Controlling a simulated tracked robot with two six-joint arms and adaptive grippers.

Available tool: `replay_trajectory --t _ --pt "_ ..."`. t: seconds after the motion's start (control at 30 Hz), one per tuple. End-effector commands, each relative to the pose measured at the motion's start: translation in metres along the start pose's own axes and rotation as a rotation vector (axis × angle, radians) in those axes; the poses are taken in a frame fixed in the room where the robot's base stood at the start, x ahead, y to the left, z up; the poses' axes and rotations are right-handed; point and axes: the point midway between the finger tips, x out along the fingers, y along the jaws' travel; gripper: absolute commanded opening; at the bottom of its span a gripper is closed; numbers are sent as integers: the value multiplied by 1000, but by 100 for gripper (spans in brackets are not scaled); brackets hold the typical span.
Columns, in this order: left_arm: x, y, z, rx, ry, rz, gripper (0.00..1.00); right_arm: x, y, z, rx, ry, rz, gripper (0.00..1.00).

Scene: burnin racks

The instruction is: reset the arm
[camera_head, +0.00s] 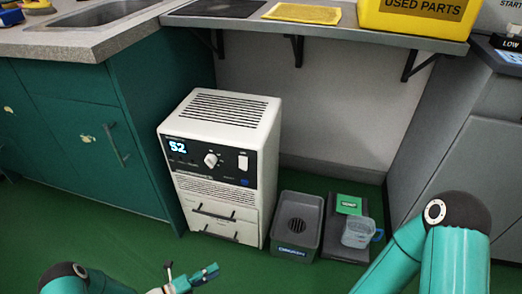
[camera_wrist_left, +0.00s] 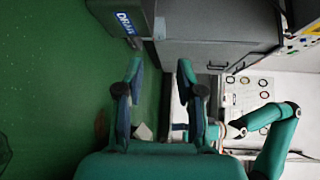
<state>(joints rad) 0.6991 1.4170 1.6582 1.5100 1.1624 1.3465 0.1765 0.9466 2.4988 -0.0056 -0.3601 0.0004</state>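My left gripper (camera_head: 205,275) is low in the head view, above the green floor and in front of the white cabinet unit. In the left wrist view its two fingers (camera_wrist_left: 160,68) stand apart with nothing between them, so it is open and empty. My right arm (camera_head: 440,215) shows at the lower right of the head view, bent at a dark joint; its gripper is outside that view. In the left wrist view a teal arm (camera_wrist_left: 275,135) ends behind my left gripper's finger, so the state of its gripper is hidden.
A white unit (camera_head: 222,150) reading "S2" stands on the floor. Beside it are a grey drain bin (camera_head: 283,222) and a tray with a clear blue-handled jug (camera_head: 357,233). A yellow "USED PARTS" bin (camera_head: 417,27) sits on the shelf. Green floor is clear at left.

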Motion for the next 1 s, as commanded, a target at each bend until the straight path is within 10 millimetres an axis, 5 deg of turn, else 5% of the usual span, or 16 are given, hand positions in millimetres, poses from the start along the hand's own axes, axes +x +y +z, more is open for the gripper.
replay_trajectory --t 0.13,0.2,0.3,0.4,0.6,0.83,0.87,0.97,1.0 --pt "25 -43 -52 147 269 20 37 -1 0 0 0 0 0 100" --pt "28 -60 -95 298 467 48 37 -1 0 0 0 0 0 100" --pt "5 -72 -162 653 819 69 37 -1 0 0 0 0 0 100" --pt "-35 -66 -200 1080 1140 25 37 -1 0 0 0 0 0 100" --pt "-88 -48 -204 1899 1542 -235 37 -1 0 0 0 0 0 100" --pt "-87 -40 -184 2561 1654 -542 37 -2 -1 0 0 0 0 100" --pt "-82 -40 -178 -2593 -1626 556 37 -2 -1 0 0 0 0 100" --pt "-72 -40 -162 -2472 -1473 555 37 -2 -1 0 0 0 0 100" --pt "-74 -59 -162 -2475 -1477 559 37 -20 -7 0 0 -1 0 100"
